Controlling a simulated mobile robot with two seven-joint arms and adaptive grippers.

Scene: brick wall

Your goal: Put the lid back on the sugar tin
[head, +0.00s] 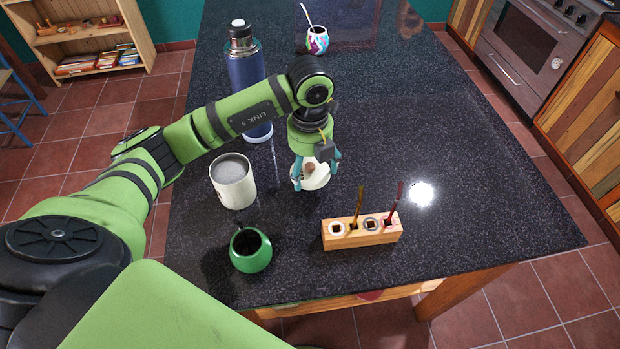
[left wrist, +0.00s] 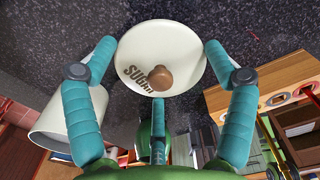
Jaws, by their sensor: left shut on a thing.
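The sugar tin (head: 238,191) is a cream cylinder standing upright and open on the dark counter, with pale content inside. It also shows at the left of the left wrist view (left wrist: 58,118). The lid (head: 318,181) is a cream disc with a brown knob, lettered SUGAR in the left wrist view (left wrist: 178,45). My left gripper (head: 316,172) is shut on the lid, its teal fingers at the rim, to the right of the tin and apart from it. I cannot tell whether the lid clears the counter. My right gripper is not in view.
A green cup (head: 250,262) stands in front of the tin. A wooden block (head: 362,240) with upright straws stands front right. A blue flask (head: 246,75) is behind the tin, and a painted cup (head: 317,42) is far back. The counter's right side is clear.

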